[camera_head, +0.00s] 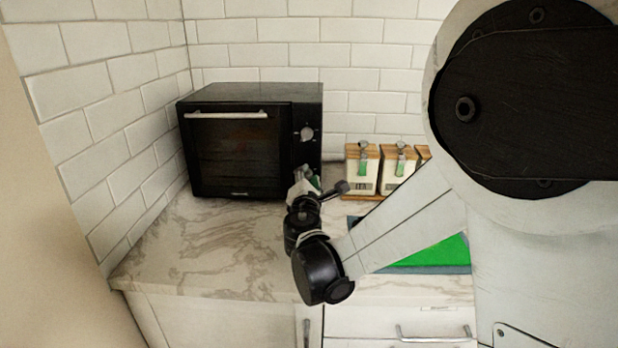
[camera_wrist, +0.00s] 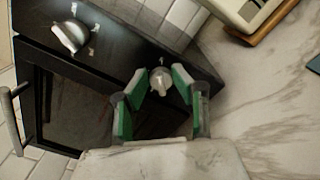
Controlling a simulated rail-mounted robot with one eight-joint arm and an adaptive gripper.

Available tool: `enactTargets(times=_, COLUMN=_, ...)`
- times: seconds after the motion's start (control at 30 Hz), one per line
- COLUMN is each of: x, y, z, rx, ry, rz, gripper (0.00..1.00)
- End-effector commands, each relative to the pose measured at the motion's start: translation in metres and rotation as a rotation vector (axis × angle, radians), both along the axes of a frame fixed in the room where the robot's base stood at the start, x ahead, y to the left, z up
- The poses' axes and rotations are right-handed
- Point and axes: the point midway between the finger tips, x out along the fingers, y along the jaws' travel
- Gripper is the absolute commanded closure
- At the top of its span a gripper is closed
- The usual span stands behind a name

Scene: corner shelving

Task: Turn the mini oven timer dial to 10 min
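The black mini oven (camera_head: 240,145) stands on the counter at the back left, its door closed. Its right-hand panel has a silver upper dial (camera_head: 306,133), which also shows at the upper left of the wrist view (camera_wrist: 70,36). A lower silver dial (camera_wrist: 160,82) sits between my fingertips in the wrist view; my gripper hides it in the head view. The labels are too small to tell which is the timer. My gripper (camera_wrist: 161,76) has green-padded fingers, open, one on each side of the lower dial. Contact with the dial cannot be told. My gripper (camera_head: 308,181) is at the panel's lower part.
White and wood canisters (camera_head: 362,170) with green clips stand right of the oven. A green board (camera_head: 430,257) lies on the counter at right, partly behind my arm. The oven door handle (camera_head: 227,115) runs along the door's top. The marble counter (camera_head: 215,245) is clear before the oven.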

Motion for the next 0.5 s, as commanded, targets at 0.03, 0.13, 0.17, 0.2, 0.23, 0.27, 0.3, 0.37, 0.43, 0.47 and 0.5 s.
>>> enactTargets(times=0.03, x=-0.0001, y=0.0000, z=0.0000, rx=0.000, ry=0.000, rz=0.000, gripper=0.95)
enactTargets(times=0.13, x=-0.0001, y=-0.0001, z=-0.0001, rx=0.001, ry=0.000, rz=0.000, gripper=1.00)
enactTargets(times=0.17, x=-0.0002, y=0.0000, z=-0.0002, rx=0.004, ry=0.000, rz=0.000, gripper=1.00)
enactTargets(times=0.2, x=-0.0002, y=-0.0002, z=-0.0007, rx=0.014, ry=-0.001, rz=0.000, gripper=1.00)
enactTargets(times=0.23, x=-0.0002, y=-0.0002, z=-0.0010, rx=0.027, ry=-0.001, rz=0.000, gripper=1.00)
enactTargets(times=0.27, x=-0.0003, y=-0.0004, z=-0.0015, rx=0.043, ry=-0.002, rz=0.000, gripper=1.00)
enactTargets(times=0.3, x=-0.0004, y=-0.0005, z=-0.0020, rx=0.069, ry=-0.002, rz=0.000, gripper=1.00)
enactTargets(times=0.37, x=-0.0006, y=-0.0008, z=-0.0025, rx=0.107, ry=-0.004, rz=0.000, gripper=1.00)
enactTargets(times=0.43, x=-0.0006, y=-0.0009, z=-0.0025, rx=0.146, ry=-0.005, rz=0.000, gripper=1.00)
enactTargets(times=0.47, x=-0.0006, y=-0.0010, z=-0.0024, rx=0.160, ry=-0.006, rz=0.000, gripper=1.00)
enactTargets(times=0.5, x=-0.0005, y=-0.0010, z=-0.0023, rx=0.173, ry=-0.006, rz=0.000, gripper=1.00)
